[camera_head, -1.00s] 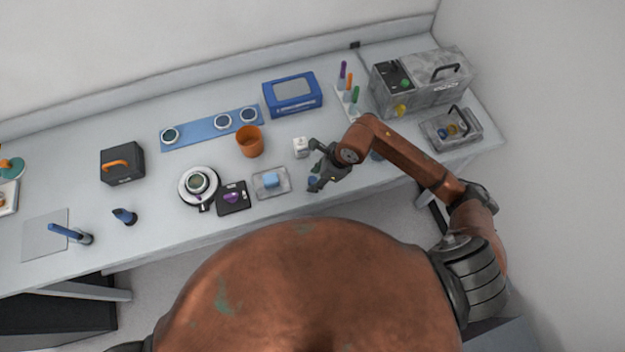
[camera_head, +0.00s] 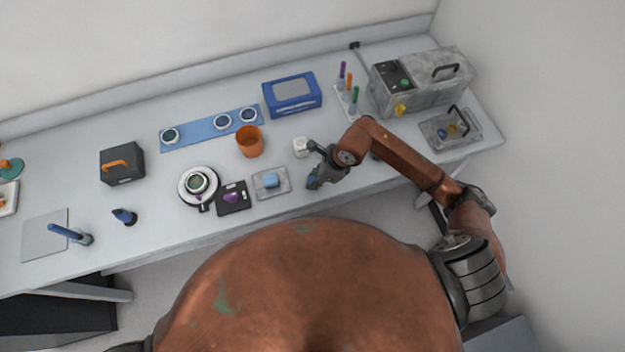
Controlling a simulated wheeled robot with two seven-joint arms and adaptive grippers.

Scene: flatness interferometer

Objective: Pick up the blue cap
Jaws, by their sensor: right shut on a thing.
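The blue cap (camera_head: 311,181) is a small blue thing near the front edge of the table, mostly hidden by the fingers. My right gripper (camera_head: 314,178) reaches it from the right and is shut on it. The cap appears at table height; I cannot tell whether it touches the table. My left gripper is not in view.
A white block (camera_head: 301,147) stands just behind the right gripper. A clear tray (camera_head: 284,190) with a light blue block (camera_head: 271,180) lies to its left. An orange cup (camera_head: 249,142), a blue box (camera_head: 292,94) and a rack of coloured pens (camera_head: 349,98) stand farther back.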

